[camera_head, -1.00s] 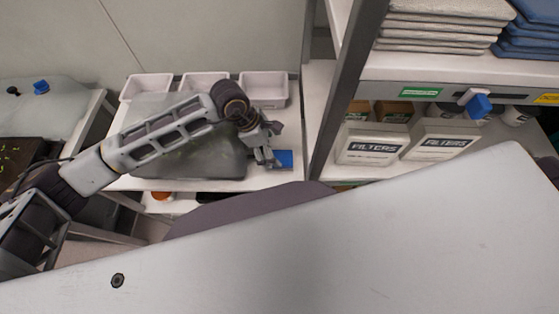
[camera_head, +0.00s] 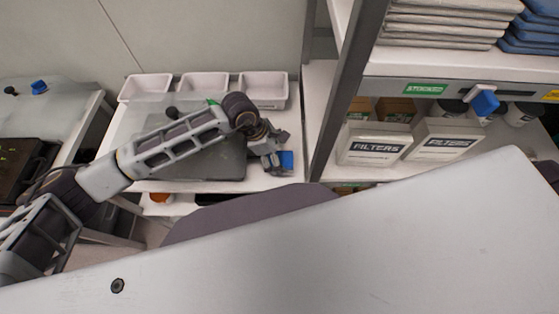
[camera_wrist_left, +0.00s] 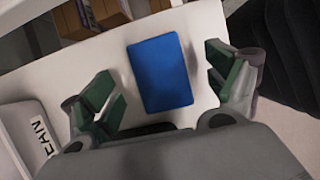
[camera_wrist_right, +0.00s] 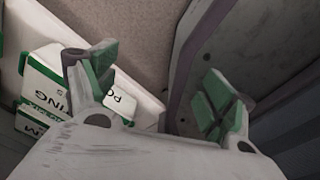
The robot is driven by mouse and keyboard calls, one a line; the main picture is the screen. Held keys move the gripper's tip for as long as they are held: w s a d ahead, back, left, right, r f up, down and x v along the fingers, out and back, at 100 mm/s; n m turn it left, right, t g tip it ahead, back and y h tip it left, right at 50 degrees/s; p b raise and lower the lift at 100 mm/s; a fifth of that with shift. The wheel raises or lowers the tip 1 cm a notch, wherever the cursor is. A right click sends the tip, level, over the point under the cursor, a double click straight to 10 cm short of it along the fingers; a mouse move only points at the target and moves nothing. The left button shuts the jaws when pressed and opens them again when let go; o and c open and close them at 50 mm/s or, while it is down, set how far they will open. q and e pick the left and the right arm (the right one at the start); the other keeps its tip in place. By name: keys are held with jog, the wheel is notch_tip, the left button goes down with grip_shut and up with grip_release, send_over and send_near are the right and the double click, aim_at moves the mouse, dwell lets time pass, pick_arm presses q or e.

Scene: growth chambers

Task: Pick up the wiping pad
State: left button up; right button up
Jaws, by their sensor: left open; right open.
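The wiping pad appears as a small flat blue pad (camera_head: 287,160) at the front right of the white bench, partly hidden by my left gripper. In the left wrist view the blue pad (camera_wrist_left: 160,72) lies flat on the white surface between the two spread fingers, not visibly touched by either. My left gripper (camera_head: 275,150) is open above the pad; its green-lined fingers also show in the left wrist view (camera_wrist_left: 166,84). My right gripper (camera_wrist_right: 155,84) is open and empty in the right wrist view, away from the pad.
White bins (camera_head: 203,86) line the back of the bench. A grey clear-sided box (camera_head: 215,160) stands under my left arm. A shelf post (camera_head: 345,90) rises right of the pad. Filter boxes (camera_head: 375,145) stand beyond it. Labelled white boxes (camera_wrist_right: 55,80) are near my right gripper.

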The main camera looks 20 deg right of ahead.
pick_arm(q)
jog(key=shift+b+x, duration=0.3)
jog(key=shift+x, duration=0.75)
jog(key=shift+d+f, duration=0.1)
jog(key=shift+f, duration=0.3)
jog(key=shift+c, duration=0.5)
jog(key=c, duration=1.1)
jog(key=shift+c, duration=0.2)
pick_arm(e)
jog(key=shift+w+d+f, duration=0.25)
jog(key=shift+w+d, duration=0.1)
jog(key=shift+d, duration=0.1)
jog(key=shift+w+d+f, duration=0.2)
jog(key=shift+w+d, duration=0.1)
jog(key=shift+d, duration=0.15)
pick_arm(q)
jog(key=shift+r, duration=0.1)
